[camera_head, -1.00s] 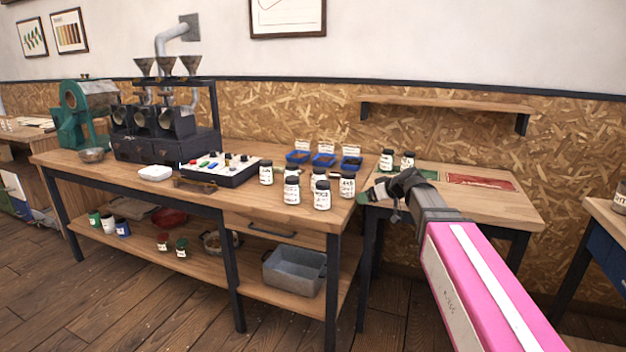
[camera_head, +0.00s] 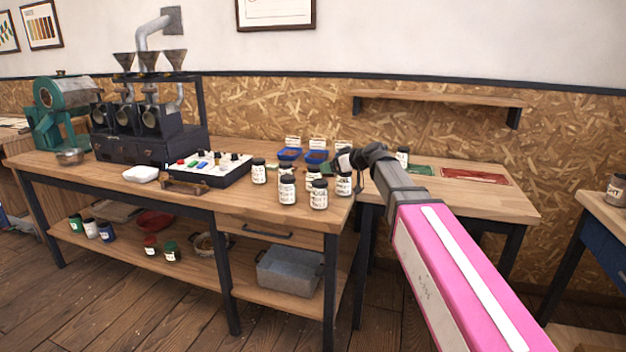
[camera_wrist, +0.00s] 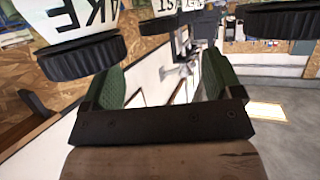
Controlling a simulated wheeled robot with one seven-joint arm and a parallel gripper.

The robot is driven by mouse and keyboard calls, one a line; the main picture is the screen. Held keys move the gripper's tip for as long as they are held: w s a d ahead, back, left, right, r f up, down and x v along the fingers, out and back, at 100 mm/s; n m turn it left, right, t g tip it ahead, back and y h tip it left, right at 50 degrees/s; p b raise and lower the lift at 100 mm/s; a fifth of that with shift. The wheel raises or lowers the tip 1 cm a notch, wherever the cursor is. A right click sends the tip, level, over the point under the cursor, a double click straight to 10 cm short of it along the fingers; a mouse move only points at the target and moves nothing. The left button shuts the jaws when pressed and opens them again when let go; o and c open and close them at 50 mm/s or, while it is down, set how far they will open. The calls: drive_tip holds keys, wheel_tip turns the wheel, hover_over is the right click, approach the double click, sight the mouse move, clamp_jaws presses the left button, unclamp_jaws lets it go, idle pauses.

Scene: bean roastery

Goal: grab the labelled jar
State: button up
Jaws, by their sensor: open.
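Several white-labelled jars with black lids, such as this front jar (camera_head: 318,196) and its neighbour (camera_head: 287,190), stand upright at the right end of the long wooden table (camera_head: 100,170). I cannot tell which one the task means. My gripper (camera_head: 346,160) is open at that end, at the right of the jar group, partly covering a jar (camera_head: 344,185). In the wrist view, its green-padded fingers (camera_wrist: 160,78) have nothing between them. There, lettered jars show upside down, one at upper left (camera_wrist: 78,45) and one near the middle (camera_wrist: 172,12), apart from the fingers.
Blue trays (camera_head: 290,154) with cards stand behind the jars. A button panel (camera_head: 210,168) lies left of them. Another jar (camera_head: 402,155) stands on the right-hand table (camera_head: 470,202), beside a green mat and a red mat (camera_head: 474,177). A wall shelf (camera_head: 440,100) hangs above.

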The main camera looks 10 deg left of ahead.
sight(316, 167)
drive_tip(key=x, duration=0.8)
drive_tip(key=shift+w+a, duration=0.1)
drive_tip(key=shift+a, duration=0.1)
drive_tip(key=c, duration=1.1)
